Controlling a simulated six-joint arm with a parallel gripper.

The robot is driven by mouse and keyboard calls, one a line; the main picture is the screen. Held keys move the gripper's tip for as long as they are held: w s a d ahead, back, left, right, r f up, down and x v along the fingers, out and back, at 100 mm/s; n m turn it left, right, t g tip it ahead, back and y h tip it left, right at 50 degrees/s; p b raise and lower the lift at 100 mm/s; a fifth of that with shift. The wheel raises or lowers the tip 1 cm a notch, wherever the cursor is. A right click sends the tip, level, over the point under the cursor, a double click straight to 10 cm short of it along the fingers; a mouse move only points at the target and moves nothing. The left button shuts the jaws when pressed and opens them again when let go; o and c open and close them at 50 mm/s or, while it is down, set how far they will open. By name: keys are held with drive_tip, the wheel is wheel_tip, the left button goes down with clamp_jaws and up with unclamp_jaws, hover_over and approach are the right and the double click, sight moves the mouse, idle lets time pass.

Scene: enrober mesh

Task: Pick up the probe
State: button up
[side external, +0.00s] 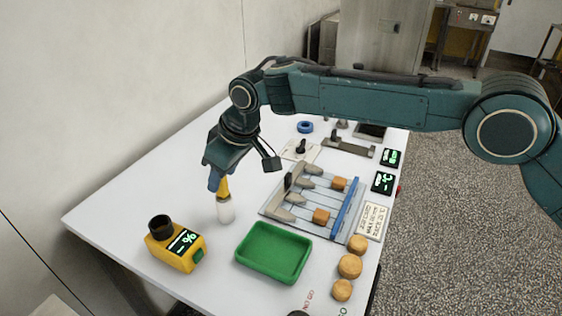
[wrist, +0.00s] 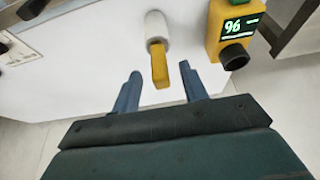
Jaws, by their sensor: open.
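The probe, which I take to be the piece with a yellow handle (side external: 224,187) and a white cylindrical lower part (side external: 225,211), stands upright on the white table. My gripper (side external: 217,186) points down at the handle's top, and a blue finger hides part of it. In the wrist view my gripper (wrist: 160,70) is open, with one blue finger on each side of the yellow handle (wrist: 160,68). A gap shows between the handle and each finger. The white part (wrist: 156,28) lies beyond the fingertips.
A yellow meter (side external: 178,248) with a "%" display and black round top stands at front left; it also shows in the wrist view (wrist: 230,35). A green tray (side external: 273,252) is to the right.

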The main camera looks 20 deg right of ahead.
drive_tip(key=shift+w+a+f, duration=0.1)
drive_tip(key=shift+f, duration=0.2)
clamp_jaws()
idle(0.5)
drive_tip(key=shift+r, duration=5)
